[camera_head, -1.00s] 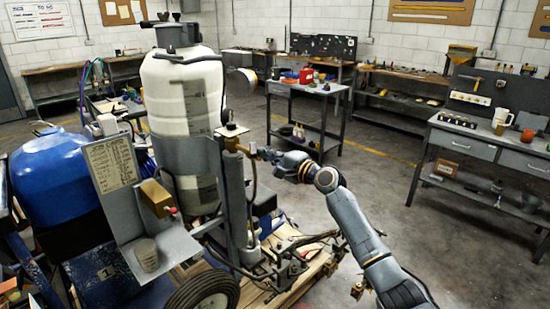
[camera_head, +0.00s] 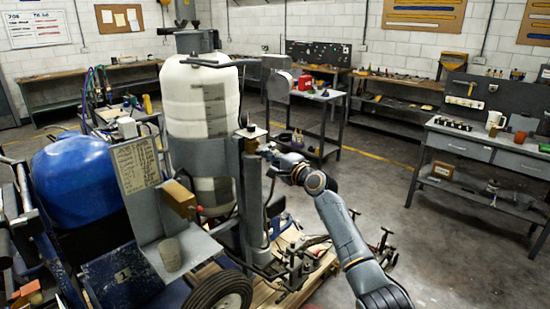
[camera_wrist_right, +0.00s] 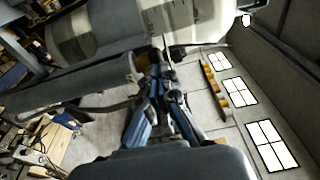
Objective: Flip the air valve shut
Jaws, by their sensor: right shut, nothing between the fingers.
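The line striper has a large white tank (camera_head: 203,100). A brass fitting (camera_head: 251,145), which looks like the air valve, sits on top of a grey post (camera_head: 253,190) to the right of the tank. My right gripper (camera_head: 267,150) is just right of this fitting, with its fingers shut and empty. Whether it touches the fitting cannot be told. In the right wrist view, the blue and dark fingers (camera_wrist_right: 163,72) point toward the tank (camera_wrist_right: 90,25), beside a grey post (camera_wrist_right: 75,85). The valve's lever is too small to make out. My left gripper is not in view.
A wheel (camera_head: 220,293) and wooden pallet (camera_head: 275,290) are below. A cart (camera_head: 322,115) and workbench (camera_head: 475,145) stand behind on open floor.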

